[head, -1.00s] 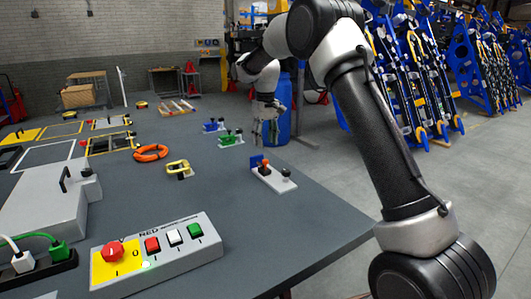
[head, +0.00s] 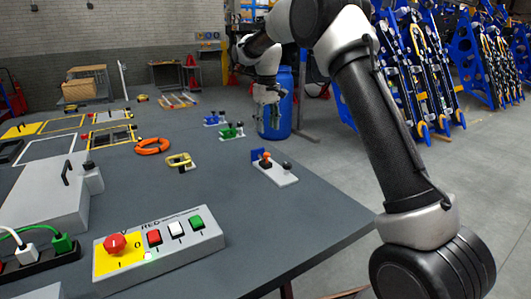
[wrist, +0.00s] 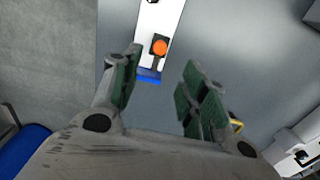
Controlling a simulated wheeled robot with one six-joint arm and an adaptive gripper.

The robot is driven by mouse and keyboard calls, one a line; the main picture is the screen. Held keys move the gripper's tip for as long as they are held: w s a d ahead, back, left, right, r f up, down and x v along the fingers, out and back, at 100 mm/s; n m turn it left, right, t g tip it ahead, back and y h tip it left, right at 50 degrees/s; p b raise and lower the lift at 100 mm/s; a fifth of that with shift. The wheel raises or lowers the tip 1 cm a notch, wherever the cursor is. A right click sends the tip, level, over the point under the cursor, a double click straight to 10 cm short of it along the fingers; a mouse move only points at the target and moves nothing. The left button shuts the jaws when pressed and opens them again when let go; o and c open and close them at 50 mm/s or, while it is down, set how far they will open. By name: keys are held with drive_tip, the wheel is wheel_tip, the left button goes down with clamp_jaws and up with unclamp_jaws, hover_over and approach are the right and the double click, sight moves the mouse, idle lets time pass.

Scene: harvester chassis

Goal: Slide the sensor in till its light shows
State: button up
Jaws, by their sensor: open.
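The sensor appears to be the dark block with an orange round top (head: 265,160) on a white base plate (head: 283,178), beside a small blue upright (head: 257,154). A dark knob stands at the plate's other end. In the wrist view the orange-topped block (wrist: 159,46) shows close to the blue piece (wrist: 148,76) on the white plate (wrist: 155,15). I cannot tell whether a light is lit. My gripper (head: 269,132) is open and empty, above the table beyond the plate. In the wrist view its spread fingers (wrist: 165,62) lie either side of the blue piece, touching nothing visible.
Similar green (head: 232,131) and blue (head: 213,120) fixtures stand farther back. A yellow piece (head: 180,160), an orange ring (head: 152,146) and a button box (head: 160,248) lie to the left. A blue barrel (head: 284,105) stands behind my gripper. The table's right edge is near the plate.

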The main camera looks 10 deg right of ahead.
sight(267, 153)
wheel_tip(267, 153, down, 11)
drive_tip(key=shift+r, duration=0.1)
idle(0.3)
drive_tip(key=shift+c, duration=0.4)
clamp_jaws()
